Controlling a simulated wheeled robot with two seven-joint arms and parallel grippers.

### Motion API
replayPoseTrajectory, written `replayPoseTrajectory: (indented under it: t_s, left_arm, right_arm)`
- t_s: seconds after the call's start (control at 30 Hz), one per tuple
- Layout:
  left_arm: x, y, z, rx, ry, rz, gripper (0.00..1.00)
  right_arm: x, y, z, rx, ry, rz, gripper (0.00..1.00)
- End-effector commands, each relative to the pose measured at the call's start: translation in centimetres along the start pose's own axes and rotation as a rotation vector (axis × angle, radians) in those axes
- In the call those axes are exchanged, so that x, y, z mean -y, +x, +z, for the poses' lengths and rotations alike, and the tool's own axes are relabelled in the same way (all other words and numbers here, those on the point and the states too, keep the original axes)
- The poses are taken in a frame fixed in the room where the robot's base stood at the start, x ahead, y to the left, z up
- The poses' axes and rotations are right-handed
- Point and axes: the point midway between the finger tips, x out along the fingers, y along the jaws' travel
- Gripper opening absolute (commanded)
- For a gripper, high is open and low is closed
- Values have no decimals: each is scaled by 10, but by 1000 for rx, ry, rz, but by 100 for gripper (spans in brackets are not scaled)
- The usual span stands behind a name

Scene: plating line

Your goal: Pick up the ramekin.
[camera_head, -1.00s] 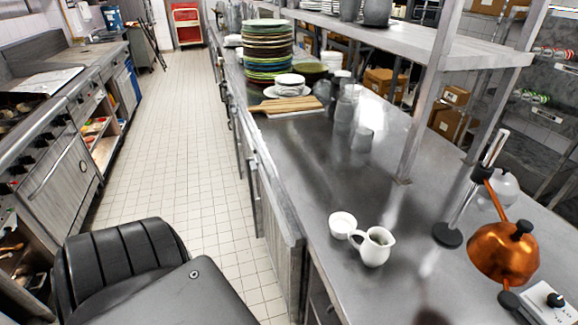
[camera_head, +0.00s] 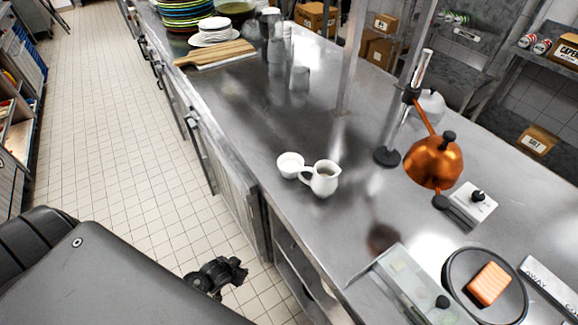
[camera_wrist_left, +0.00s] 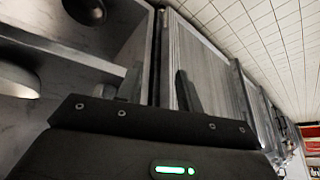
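The ramekin (camera_head: 290,166) is a small white round cup standing upright on the steel counter (camera_head: 235,110), near its aisle-side edge. A white pitcher (camera_head: 324,180) stands just to its right, with its handle towards the ramekin. My left gripper (camera_head: 232,270) is at the lower middle of the head view, over the aisle beside the counter and well apart from the ramekin. In the left wrist view, my left gripper (camera_wrist_left: 158,88) has its two fingers apart with nothing between them, facing cabinet fronts. The ramekin is not in that view. My right gripper is not in view.
A copper lamp (camera_head: 433,162) on a stand is right of the pitcher. A scale (camera_head: 415,285) and a dark round plate (camera_head: 458,295) with an orange block are nearer right. A wooden board (camera_head: 215,53) and plate stacks are farther back. A shelf post (camera_head: 352,60) rises behind.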

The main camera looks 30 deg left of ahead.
Motion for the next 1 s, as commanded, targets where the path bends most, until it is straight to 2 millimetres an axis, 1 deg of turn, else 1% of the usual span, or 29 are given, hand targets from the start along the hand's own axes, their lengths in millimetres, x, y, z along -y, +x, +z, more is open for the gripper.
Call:
replayPoseTrajectory:
  t_s: [0.03,0.07,0.1,0.17,0.2,0.27,0.3,0.47,0.5,0.53,0.6,0.8,0.9,1.0]
  left_arm:
    - [5,-20,-38,-57,-2,1,37]
    - [6,-33,-57,-86,-7,2,37]
    - [8,-50,-82,-122,-12,5,37]
    - [7,-78,-114,-174,-20,12,37]
    - [6,-95,-131,-204,-23,18,37]
    - [3,-120,-153,-244,-28,28,37]
    - [1,-137,-166,-269,-31,35,37]
    - [-8,-198,-205,-360,-36,66,37]
    - [-10,-215,-216,-391,-37,78,37]
    - [-9,-227,-226,-423,-38,92,37]
    - [-5,-238,-245,-481,-45,123,37]
    - [12,-250,-288,-599,-62,228,37]
    - [20,-256,-305,-633,-67,281,37]
    - [26,-261,-317,-655,-72,325,37]
  right_arm:
    - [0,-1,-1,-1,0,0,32]
    - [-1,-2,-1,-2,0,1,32]
    - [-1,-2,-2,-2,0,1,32]
    - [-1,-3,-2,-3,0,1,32]
    - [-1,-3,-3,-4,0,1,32]
    - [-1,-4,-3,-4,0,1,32]
    - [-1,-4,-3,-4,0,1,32]
    - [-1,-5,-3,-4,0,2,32]
    - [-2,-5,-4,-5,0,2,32]
    - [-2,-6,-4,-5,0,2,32]
    - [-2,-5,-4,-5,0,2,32]
    - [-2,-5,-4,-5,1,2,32]
    - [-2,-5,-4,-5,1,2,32]
    - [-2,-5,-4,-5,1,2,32]
